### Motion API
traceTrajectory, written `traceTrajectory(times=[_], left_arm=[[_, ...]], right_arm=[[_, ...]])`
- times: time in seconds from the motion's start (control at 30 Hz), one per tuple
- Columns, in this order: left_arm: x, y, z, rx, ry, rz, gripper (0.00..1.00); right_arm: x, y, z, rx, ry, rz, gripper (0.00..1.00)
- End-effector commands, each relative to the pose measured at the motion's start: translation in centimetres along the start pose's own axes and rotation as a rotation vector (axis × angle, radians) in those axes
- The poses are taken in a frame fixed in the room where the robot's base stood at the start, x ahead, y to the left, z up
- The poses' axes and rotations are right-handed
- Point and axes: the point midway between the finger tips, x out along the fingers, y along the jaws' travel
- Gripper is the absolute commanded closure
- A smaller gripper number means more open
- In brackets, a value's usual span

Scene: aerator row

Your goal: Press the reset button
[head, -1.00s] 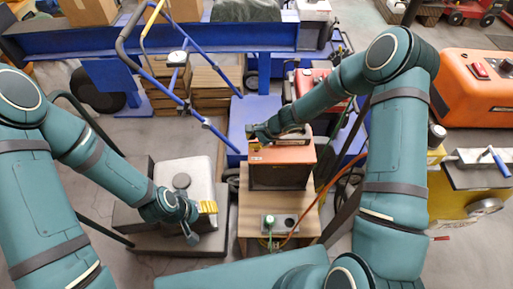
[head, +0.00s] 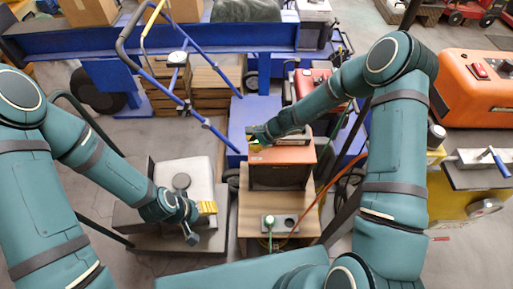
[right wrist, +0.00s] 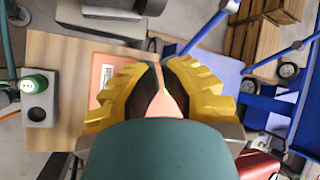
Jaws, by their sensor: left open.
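No part is clearly readable as the reset button. A green round cap (head: 268,219) with pale markings sits on a small grey box (head: 287,223) on the wooden top; the cap also shows at the left edge of the right wrist view (right wrist: 30,84). My right gripper (head: 254,146) is above the far left edge of an orange-topped box (head: 282,155). In the right wrist view its yellow fingertips (right wrist: 160,66) almost meet, with nothing seen held; contact with the box is unclear. My left gripper (head: 200,222) is open and empty beside a light grey block.
The wooden top (head: 252,200) carries the orange-topped box and grey box. A blue platform trolley (head: 236,117) stands behind. The light grey block (head: 198,172) is on the left. A large orange machine (head: 475,90) stands on the right, and an orange cable runs near the box.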

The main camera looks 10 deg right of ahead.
Motion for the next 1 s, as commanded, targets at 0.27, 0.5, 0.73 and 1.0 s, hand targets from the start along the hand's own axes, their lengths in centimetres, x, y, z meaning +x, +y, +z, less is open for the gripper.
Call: traceTrajectory(times=[0.27,0.5,0.73,1.0], left_arm=[[0.0,0.0,0.0,0.0,0.0,0.0,0.28],[-0.1,0.0,0.0,0.0,0.0,0.0,0.28],[-0.9,0.3,-0.1,0.0,0.0,0.0,0.28],[-1.2,0.4,-0.1,0.0,0.0,0.0,0.28]], right_arm=[[0.2,0.1,0.0,0.0,-0.001,0.001,1.0],[0.0,0.0,0.0,-0.001,-0.001,0.001,1.0],[-0.9,-0.5,0.5,-0.001,0.0,0.0,1.0],[-1.3,-0.7,0.7,0.0,0.0,0.001,1.0]])
